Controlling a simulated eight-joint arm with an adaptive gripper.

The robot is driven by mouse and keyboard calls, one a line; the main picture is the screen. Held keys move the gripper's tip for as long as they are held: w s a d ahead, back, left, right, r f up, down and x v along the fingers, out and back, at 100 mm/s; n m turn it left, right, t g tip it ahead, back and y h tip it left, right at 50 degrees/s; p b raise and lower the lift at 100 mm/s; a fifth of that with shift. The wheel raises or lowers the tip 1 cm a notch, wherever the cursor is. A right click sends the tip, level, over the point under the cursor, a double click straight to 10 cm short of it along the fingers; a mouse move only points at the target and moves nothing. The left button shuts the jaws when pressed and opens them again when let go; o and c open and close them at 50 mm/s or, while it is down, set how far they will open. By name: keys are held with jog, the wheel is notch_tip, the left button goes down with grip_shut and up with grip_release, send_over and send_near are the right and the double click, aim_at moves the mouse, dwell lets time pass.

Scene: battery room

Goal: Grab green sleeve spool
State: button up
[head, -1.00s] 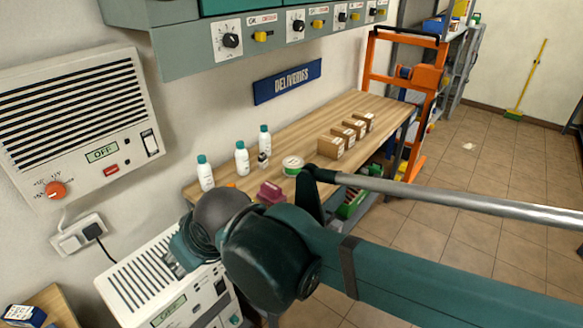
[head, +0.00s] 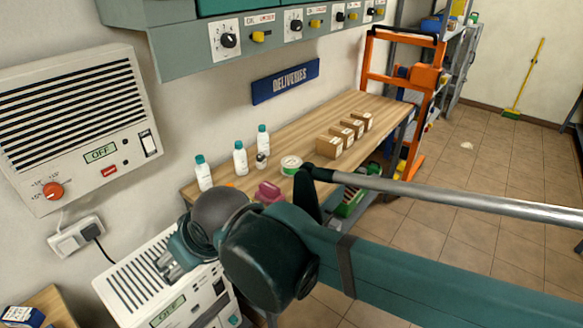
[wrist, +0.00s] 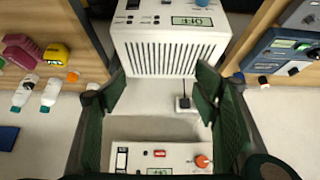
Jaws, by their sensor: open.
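A round white spool with a green band (head: 291,163) sits on the wooden bench, between the white bottles and the cardboard boxes. It looks like the green sleeve spool, and I do not make it out in the wrist view. My gripper (head: 170,266) is at the lower left in the head view, in front of the white charger-like unit and well short of the spool. In the wrist view my gripper (wrist: 160,86) has its two dark green fingers spread wide with nothing between them.
Several white bottles (head: 240,158) and a pink object (head: 268,193) stand near the spool on the wooden bench (head: 300,130). Cardboard boxes (head: 330,147) stand farther along. A white unit (head: 130,290) is below my gripper. A wall panel (head: 85,120) is at left.

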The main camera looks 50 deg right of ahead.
jog(key=w+d+r+m+h+p, duration=0.15)
jog(key=w+d+r+p, duration=0.25)
jog(key=w+d, duration=0.65)
jog(key=m+g+h+p, duration=0.2)
jog(key=m+g+p, duration=0.2)
jog(key=m+p, duration=0.4)
send_near(292, 162)
jog(key=shift+w+n+x, duration=0.2)
jog(key=shift+n+x, duration=0.05)
jog(key=shift+x, duration=1)
jog(key=shift+s+d+f, duration=0.1)
jog(key=shift+d+f, duration=0.1)
jog(key=shift+f, duration=0.1)
jog(key=shift+x, duration=1.15)
jog(key=shift+f, duration=0.15)
